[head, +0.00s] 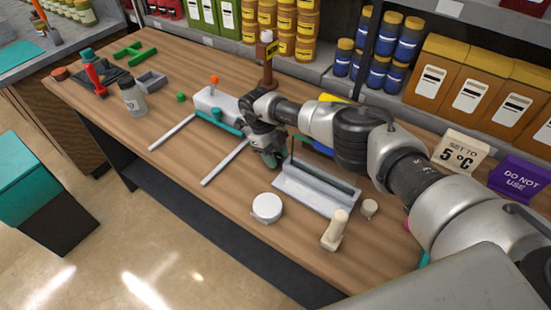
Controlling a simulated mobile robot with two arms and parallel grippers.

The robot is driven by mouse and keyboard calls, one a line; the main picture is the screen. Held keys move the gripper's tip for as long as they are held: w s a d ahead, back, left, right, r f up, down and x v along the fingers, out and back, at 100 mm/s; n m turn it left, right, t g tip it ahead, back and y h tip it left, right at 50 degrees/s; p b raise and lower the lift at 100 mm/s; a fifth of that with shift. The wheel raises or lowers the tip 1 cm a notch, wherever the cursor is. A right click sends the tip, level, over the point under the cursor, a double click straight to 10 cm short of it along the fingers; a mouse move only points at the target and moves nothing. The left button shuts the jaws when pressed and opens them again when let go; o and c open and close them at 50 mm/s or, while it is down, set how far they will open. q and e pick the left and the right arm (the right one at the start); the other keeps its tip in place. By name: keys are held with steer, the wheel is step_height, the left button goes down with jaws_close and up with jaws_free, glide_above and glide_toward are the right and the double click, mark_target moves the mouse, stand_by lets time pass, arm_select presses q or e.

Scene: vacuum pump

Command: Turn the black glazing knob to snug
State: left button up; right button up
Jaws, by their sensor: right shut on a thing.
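My right arm reaches in from the right across the bench. Its gripper (270,157) points down beside the right end of a pale grey device (212,99) with an orange ball on top, a teal bar and two long light rails. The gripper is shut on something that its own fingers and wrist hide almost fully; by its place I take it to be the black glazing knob. How far the knob is turned cannot be seen. My left gripper is not in view.
A grey metal trough (318,192) lies close to the right of the gripper. A white round lid (267,207), a cream-handled block (335,230) and a small cap (369,207) stand in front. The bench's front left is clear.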

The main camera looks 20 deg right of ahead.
steer(key=shift+m, duration=0.3)
steer(key=o, duration=0.9)
steer(key=shift+r, duration=0.1)
steer(key=b+v, duration=0.4)
steer(key=v, duration=0.6)
steer(key=shift+w+r, duration=0.15)
steer(key=shift+r, duration=0.2)
